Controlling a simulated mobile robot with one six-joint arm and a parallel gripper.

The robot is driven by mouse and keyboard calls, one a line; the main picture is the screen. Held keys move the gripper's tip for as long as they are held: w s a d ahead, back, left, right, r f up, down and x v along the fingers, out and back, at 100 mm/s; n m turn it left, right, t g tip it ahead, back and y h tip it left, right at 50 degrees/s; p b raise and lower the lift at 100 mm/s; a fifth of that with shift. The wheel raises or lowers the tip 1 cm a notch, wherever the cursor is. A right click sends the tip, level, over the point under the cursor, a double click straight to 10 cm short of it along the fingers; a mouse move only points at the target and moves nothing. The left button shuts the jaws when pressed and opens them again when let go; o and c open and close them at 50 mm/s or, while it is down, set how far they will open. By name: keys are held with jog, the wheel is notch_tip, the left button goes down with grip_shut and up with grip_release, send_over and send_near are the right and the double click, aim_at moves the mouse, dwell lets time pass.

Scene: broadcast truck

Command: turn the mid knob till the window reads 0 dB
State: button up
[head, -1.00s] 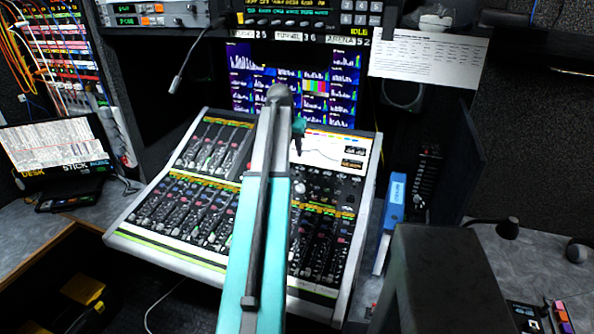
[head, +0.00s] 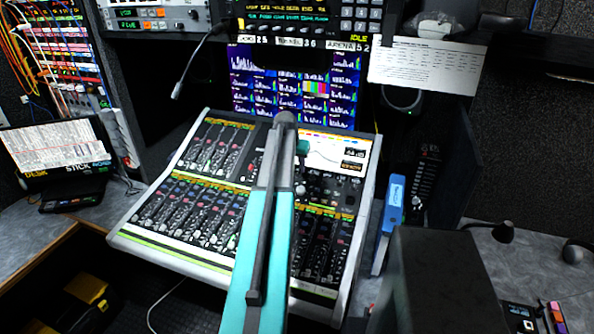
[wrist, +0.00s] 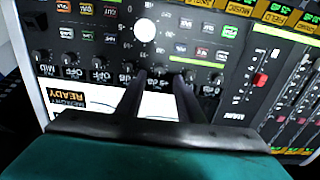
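The mixing console (head: 122,240) fills the middle of the head view, with a white screen (head: 318,153) at its upper right. A dark window on that screen holds a dB readout (head: 354,153) too small to read surely. My gripper (wrist: 158,76) points at a row of small dark knobs along the screen's edge, seen upside down in the wrist view. Its two dark fingers are apart, with tips close to the row's middle. Knobs to the left (wrist: 98,63) and right (wrist: 217,78) are clear. I cannot tell which is the mid knob, or whether the fingers touch one.
A larger white knob (wrist: 145,30) stands beyond the fingertips. A red fader cap (wrist: 260,80) lies to the right in the wrist view.

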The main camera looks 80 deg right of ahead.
aim_at(297, 173)
jog(key=shift+p+x, duration=0.5)
jog(key=shift+x, duration=1.5)
jog(key=shift+c, duration=0.4)
